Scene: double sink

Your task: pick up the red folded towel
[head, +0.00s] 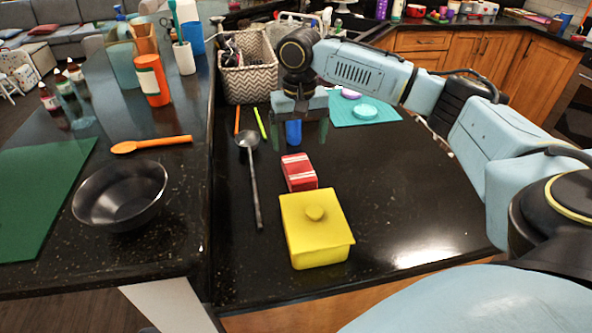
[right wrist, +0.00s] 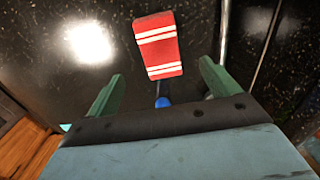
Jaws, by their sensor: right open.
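The red folded towel (head: 299,172) with white stripes lies on the dark counter, just behind a yellow lidded box (head: 316,230). In the right wrist view the towel (right wrist: 158,45) shows beyond the fingertips, apart from them. My right gripper (head: 299,130) points down, behind the towel in the head view. Its green fingers are spread with no towel between them; they also show in the right wrist view (right wrist: 160,85). A small blue object (head: 293,132) shows between the fingers, partly hidden by the gripper. My left gripper is out of view.
A ladle (head: 254,180) lies left of the towel. A patterned basket (head: 247,78) stands behind, and a teal mat (head: 385,113) with dishes lies back right. A black bowl (head: 120,195) stands on the left counter. The counter right of the towel is clear.

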